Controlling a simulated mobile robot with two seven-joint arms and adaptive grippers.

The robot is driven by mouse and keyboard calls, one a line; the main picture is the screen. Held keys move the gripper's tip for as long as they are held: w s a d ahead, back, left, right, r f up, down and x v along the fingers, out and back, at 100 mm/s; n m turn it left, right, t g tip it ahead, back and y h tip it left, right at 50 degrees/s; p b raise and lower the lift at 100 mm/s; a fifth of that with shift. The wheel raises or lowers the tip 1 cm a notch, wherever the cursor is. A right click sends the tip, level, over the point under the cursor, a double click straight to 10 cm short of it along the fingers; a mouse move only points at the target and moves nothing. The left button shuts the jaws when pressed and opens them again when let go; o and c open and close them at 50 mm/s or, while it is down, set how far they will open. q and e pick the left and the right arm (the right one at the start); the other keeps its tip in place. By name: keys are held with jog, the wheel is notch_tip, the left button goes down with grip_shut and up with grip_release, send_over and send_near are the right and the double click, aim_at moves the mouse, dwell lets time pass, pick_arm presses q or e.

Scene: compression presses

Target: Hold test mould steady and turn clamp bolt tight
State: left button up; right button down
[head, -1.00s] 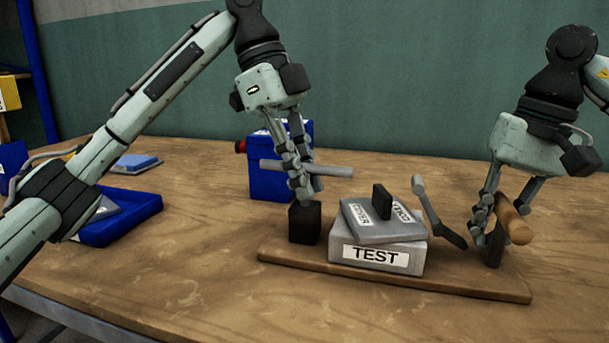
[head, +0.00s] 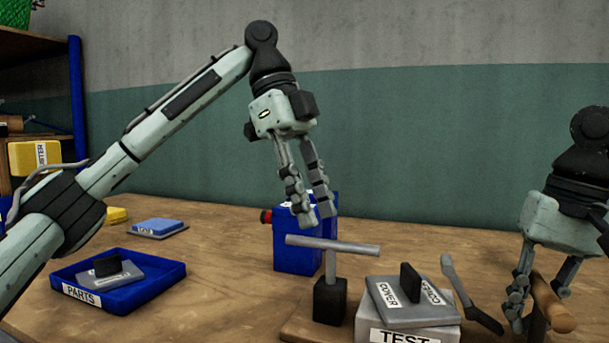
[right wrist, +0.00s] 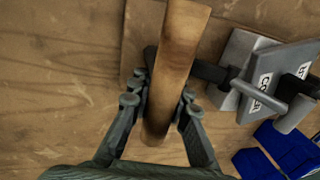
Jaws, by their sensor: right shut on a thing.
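The grey test mould (head: 405,334), labelled TEST, sits on a wooden base board (head: 298,330) with its cover plate (head: 400,302) on top. Left of it, the clamp bolt's grey T-bar (head: 345,246) stands on a post in a black block (head: 329,300). My left gripper (head: 315,215) is open and empty, above and behind the T-bar's left part. My right gripper (head: 538,310) is shut on a wooden handle (head: 553,308) right of the mould; the handle lies between its fingers in the right wrist view (right wrist: 170,80). The mould's lower front is cut off in the head view.
A dark-ended grey lever (head: 462,290) leans between mould and handle. A blue box (head: 290,250) with a red button stands behind the T-bar. A blue PARTS tray (head: 120,300) holding a grey plate is at left, with a blue plate (head: 158,227) behind it.

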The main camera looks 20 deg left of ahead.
pick_arm(q)
jog(key=v, duration=0.4)
jog(key=shift+a+r, duration=0.1)
jog(key=shift+r, duration=0.2)
pick_arm(e)
jog(key=c, duration=1.3)
grip_release()
jog(key=shift+c, duration=0.2)
jog(key=shift+r, duration=0.1)
